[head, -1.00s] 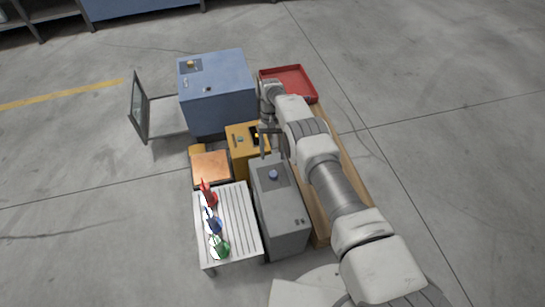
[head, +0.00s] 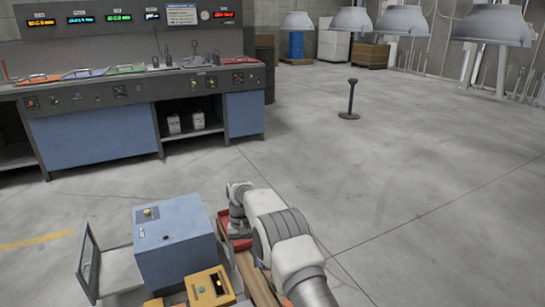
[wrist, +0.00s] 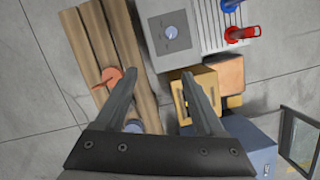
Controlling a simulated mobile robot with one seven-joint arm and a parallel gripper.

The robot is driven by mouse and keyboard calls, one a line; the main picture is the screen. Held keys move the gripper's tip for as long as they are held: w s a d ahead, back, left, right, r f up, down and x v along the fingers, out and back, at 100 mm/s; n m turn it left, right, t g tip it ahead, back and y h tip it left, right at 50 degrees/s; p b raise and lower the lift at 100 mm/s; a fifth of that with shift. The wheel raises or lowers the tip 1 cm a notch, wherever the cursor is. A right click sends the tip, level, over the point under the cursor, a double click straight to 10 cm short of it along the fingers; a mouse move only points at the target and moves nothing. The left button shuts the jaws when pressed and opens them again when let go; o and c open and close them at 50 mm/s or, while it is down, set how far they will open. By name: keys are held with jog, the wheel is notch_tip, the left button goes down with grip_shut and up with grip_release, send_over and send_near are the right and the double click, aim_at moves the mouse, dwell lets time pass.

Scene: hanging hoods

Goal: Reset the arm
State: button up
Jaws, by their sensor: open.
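My arm reaches out from the bottom of the head view, and its wrist end (head: 238,205) hangs over the wooden bench, near the red tray (head: 224,218). In the wrist view my gripper (wrist: 159,73) is open, with its two fingers spread and nothing between them. Below it are the wooden planks (wrist: 88,45), with an orange round piece (wrist: 110,76) on them beside the left finger. A bluish round thing (wrist: 133,127) shows low between the fingers, partly hidden.
Beside the bench stand a grey box with a knob (wrist: 155,52), a yellow box (head: 205,287), an orange-topped box (wrist: 230,72) and a blue box (head: 175,250) with its door (head: 88,265) swung open.

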jog(key=s+d+r+t, duration=0.1)
jog(key=s+d+r, duration=0.25)
jog(key=r, duration=0.65)
jog(key=s+d+r+t+y, duration=0.1)
jog(key=s+d+r+t, duration=0.1)
jog(key=d+r, duration=0.5)
jog(key=s+d+r+t, duration=0.1)
jog(key=s+d+r, duration=0.15)
jog(key=r, duration=0.95)
jog(key=s+d+r+m+t, duration=0.1)
jog(key=s+d+r, duration=0.2)
jog(key=s, duration=0.4)
jog(key=s+d+r+t, duration=0.1)
jog(key=s+d+r, duration=0.2)
jog(key=s, duration=0.4)
jog(key=s+d+f+t+p, duration=0.1)
jog(key=s+d, duration=0.1)
jog(key=s, duration=0.5)
jog(key=s+d+f+t, duration=0.1)
jog(key=s+d+t, duration=0.1)
jog(key=s, duration=0.5)
notch_tip(320, 180, up, 28)
jog(key=p, duration=2.7)
jog(key=shift+w+f+h+p, duration=0.25)
jog(key=shift+w+h+p, duration=0.05)
jog(key=shift+w, duration=0.05)
jog(key=c, duration=0.3)
jog(key=shift+a, duration=0.15)
jog(key=shift+c, duration=0.2)
jog(key=shift+a, duration=0.15)
